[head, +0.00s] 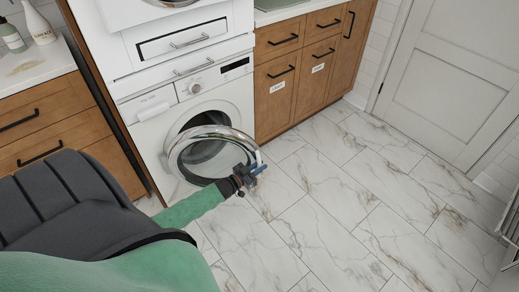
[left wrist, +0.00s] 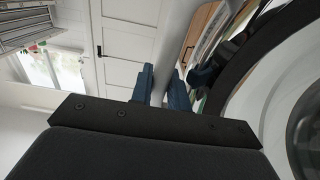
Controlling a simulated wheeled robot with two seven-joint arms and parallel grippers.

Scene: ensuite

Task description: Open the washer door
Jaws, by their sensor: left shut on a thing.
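The white washer (head: 146,134) stands below a second white appliance in the head view. Its round door has a shiny chrome ring (head: 184,140) around dark glass. The ring's right side reaches past the washer's front edge, so the door appears to stand somewhat off the front. My right gripper is out of view.
Wooden cabinets (head: 290,84) with black handles stand right of the washer. A wooden drawer unit (head: 45,118) with bottles on top is at the left. A white room door (head: 445,75) is at the back right. The marble floor (head: 340,215) in front is clear.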

